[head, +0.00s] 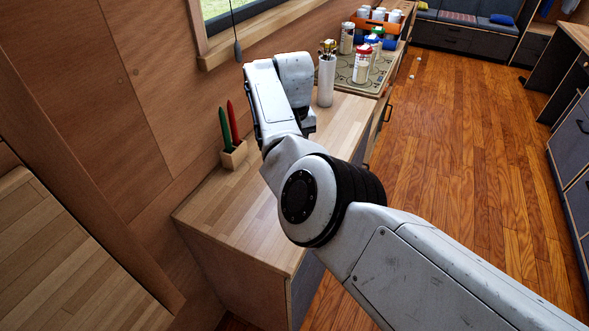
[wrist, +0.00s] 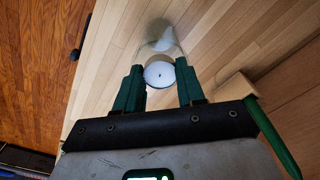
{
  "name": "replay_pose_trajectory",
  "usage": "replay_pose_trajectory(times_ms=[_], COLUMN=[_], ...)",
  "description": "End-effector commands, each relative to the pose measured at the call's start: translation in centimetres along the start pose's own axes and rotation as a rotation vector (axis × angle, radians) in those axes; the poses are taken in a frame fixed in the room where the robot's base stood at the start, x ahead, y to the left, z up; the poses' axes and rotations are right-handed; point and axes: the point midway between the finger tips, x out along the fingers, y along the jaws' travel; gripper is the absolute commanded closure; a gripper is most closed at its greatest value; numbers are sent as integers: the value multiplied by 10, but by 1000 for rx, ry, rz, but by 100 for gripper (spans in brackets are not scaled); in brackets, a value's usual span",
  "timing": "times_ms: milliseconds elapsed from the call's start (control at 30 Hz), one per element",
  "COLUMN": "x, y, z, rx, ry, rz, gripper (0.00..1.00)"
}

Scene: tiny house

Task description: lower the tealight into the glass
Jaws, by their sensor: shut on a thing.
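In the wrist view my gripper (wrist: 158,78) has its green fingers on either side of a small round white tealight (wrist: 159,73), shut on it. The tealight's pale top with a small dark wick faces the camera. Just beyond it, a clear, pale glass (wrist: 163,45) shows against the wooden counter, partly hidden behind the tealight. I cannot tell whether the tealight is above the glass opening or within its rim. In the head view my own arm hides the gripper, the tealight and the glass.
A white cylinder (head: 326,84) and several jars stand farther along. The near counter (head: 240,215) is clear.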

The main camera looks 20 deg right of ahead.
Motion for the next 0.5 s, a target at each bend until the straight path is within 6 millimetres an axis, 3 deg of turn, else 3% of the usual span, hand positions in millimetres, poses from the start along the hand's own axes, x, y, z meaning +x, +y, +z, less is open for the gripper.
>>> replay_pose_trajectory(times_ms=[33,167,200,433,500], x=[44,44,44,42,36], y=[-1,-1,-1,-1,0], z=[15,15,15,14,14], rx=[-3,-3,-3,-2,-2], ry=[-39,-39,-39,-38,-35], rz=[-17,-17,-17,-17,-16], gripper=[90,90,59,37,36])
